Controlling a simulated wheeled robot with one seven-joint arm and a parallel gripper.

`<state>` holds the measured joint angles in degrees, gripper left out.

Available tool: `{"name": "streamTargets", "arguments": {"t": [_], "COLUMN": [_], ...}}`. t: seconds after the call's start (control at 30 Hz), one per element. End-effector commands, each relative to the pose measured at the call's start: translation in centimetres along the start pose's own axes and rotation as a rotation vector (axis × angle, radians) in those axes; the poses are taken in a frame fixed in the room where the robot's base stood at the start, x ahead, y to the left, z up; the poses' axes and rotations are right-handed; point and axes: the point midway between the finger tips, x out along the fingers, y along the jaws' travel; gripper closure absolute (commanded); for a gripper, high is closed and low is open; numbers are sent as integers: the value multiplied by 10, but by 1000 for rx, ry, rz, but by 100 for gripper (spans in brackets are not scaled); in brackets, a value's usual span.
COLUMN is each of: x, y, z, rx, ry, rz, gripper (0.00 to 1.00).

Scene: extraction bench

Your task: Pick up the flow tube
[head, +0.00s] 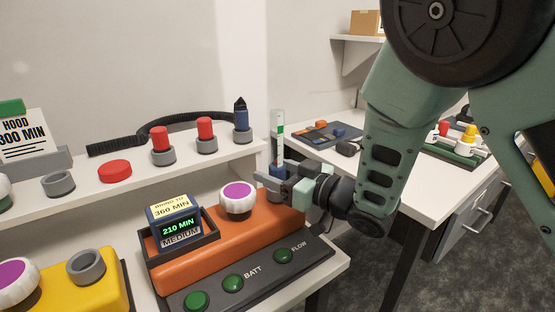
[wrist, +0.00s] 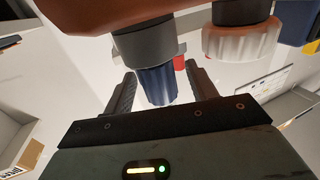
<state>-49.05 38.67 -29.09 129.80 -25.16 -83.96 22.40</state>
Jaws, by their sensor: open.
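The flow tube (head: 279,128) looks like the clear upright tube with a green band, rising from a blue ribbed base at the right end of the orange unit (head: 215,247). The blue base (wrist: 157,85) sits in a grey collar (wrist: 143,42) in the wrist view; the clear part is not distinct there. My gripper (head: 274,182) reaches in from the right at the height of the blue base. In the wrist view my gripper (wrist: 160,90) is open, one finger on each side of the blue base. Contact with it cannot be told.
A white-and-purple knob (head: 238,197) stands close left of the tube. A display block (head: 173,222) reads 210 MIN. The raised shelf (head: 215,157) behind holds red-topped parts and a blue one. Another table (head: 390,180) stands at right.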

Motion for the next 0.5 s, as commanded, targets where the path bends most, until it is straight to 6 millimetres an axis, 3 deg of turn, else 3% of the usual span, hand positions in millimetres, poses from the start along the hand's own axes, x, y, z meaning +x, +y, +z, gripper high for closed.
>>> {"name": "streamTargets", "arguments": {"t": [0.07, 0.27, 0.5], "x": [0, 0, -1], "y": [0, 0, 0], "z": [0, 0, 0], "rx": [0, 0, 0], "ry": [0, 0, 0], "rz": [0, 0, 0], "gripper": [43, 99, 100]}}
